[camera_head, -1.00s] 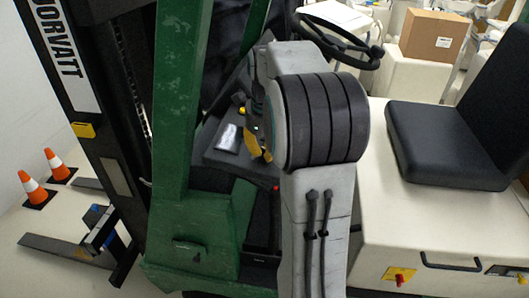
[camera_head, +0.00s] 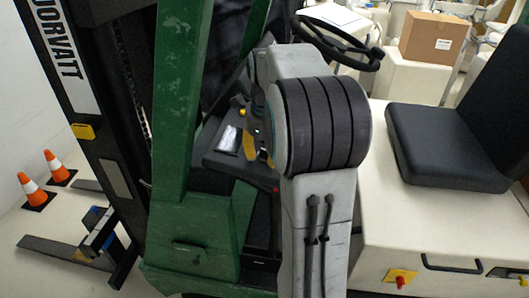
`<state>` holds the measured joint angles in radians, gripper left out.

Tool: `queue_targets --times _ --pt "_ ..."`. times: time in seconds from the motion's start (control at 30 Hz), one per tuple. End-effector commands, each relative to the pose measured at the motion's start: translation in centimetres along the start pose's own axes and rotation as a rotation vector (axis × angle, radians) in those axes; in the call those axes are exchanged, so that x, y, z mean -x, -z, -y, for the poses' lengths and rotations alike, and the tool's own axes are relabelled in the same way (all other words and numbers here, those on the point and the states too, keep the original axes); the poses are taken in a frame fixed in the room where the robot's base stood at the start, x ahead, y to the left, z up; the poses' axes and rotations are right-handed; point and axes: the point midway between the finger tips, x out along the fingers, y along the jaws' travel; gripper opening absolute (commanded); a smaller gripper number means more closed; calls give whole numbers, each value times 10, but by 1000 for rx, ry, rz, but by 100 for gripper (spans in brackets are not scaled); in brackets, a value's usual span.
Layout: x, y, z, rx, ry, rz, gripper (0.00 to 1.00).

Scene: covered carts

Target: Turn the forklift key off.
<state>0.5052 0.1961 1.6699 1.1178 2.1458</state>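The forklift fills most of the view, with a green frame post (camera_head: 178,110), a steering wheel (camera_head: 340,45) and a black seat (camera_head: 440,140). Its dark dash panel (camera_head: 215,160) lies between the green post and my arm, with a yellow knob (camera_head: 241,112) and a silvery-white label (camera_head: 228,139). I cannot make out the key; it may be hidden behind my arm. My grey and black arm stands in front of the dash. A dark and yellow part (camera_head: 262,140) at its left edge may be my gripper, mostly hidden, and its fingers cannot be made out.
The green post and black mast (camera_head: 110,110) stand close to the left of the dash. Two orange cones (camera_head: 58,167) and the forks are on the floor at the left. A cardboard box (camera_head: 432,37) is in the back right. A red knob (camera_head: 400,281) is on the body.

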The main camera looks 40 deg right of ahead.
Motion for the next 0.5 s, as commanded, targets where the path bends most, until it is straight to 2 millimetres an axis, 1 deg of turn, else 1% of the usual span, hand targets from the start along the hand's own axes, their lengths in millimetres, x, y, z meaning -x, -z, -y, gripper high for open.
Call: queue_targets --times 0.07,0.33,0.43,0.5 --pt "0 0 0 -1 1 1 44" --pt "2 0 1 -1 3 2 44" --pt "7 0 1 -1 4 3 44" --pt "15 -1 2 -1 6 4 44"
